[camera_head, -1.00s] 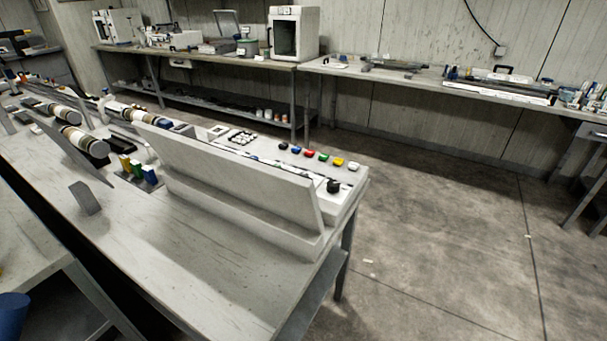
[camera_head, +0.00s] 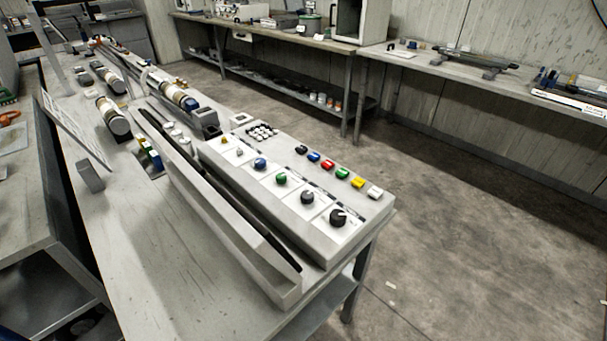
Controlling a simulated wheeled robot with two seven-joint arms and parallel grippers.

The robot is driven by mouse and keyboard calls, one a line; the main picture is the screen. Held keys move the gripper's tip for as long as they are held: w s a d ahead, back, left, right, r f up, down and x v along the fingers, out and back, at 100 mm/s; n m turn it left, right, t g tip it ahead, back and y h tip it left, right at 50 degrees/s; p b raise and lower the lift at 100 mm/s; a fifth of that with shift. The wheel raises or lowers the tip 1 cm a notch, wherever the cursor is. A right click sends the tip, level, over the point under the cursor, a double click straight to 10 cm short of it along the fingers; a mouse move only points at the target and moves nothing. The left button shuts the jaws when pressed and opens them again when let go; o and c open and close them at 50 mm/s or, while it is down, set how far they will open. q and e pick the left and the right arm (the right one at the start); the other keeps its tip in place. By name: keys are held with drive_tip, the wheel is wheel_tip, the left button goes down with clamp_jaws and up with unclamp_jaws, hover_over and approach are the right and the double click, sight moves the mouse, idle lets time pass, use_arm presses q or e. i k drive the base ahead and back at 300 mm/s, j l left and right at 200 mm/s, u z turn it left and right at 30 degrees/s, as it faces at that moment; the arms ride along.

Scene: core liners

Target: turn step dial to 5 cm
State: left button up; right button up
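A light grey control panel (camera_head: 372,222) sits at the near right end of the long workbench. A row of knobs runs along it: a black knob (camera_head: 338,217) nearest, another black knob (camera_head: 307,197), a green knob (camera_head: 281,179), a blue knob (camera_head: 260,164), and smaller yellowish ones beyond. Labels are too small to read, so I cannot tell which knob is the step dial or where it points. Neither of my grippers is in view.
Colored buttons (camera_head: 342,173) line the panel's far side. A long raised panel (camera_head: 215,215) stands along its near side. Core cylinders (camera_head: 113,119) lie on the bench (camera_head: 150,265) farther left. Open floor (camera_head: 470,240) lies right of the bench.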

sight(306, 196)
drive_tip(key=i+l+u, duration=0.2)
drive_tip(key=l+u, duration=0.15)
drive_tip(key=l, duration=0.3)
drive_tip(key=i+l+u, duration=0.1)
drive_tip(key=l+u, duration=0.25)
drive_tip(key=l, duration=0.35)
drive_tip(key=l+u, duration=0.4)
drive_tip(key=l, duration=0.3)
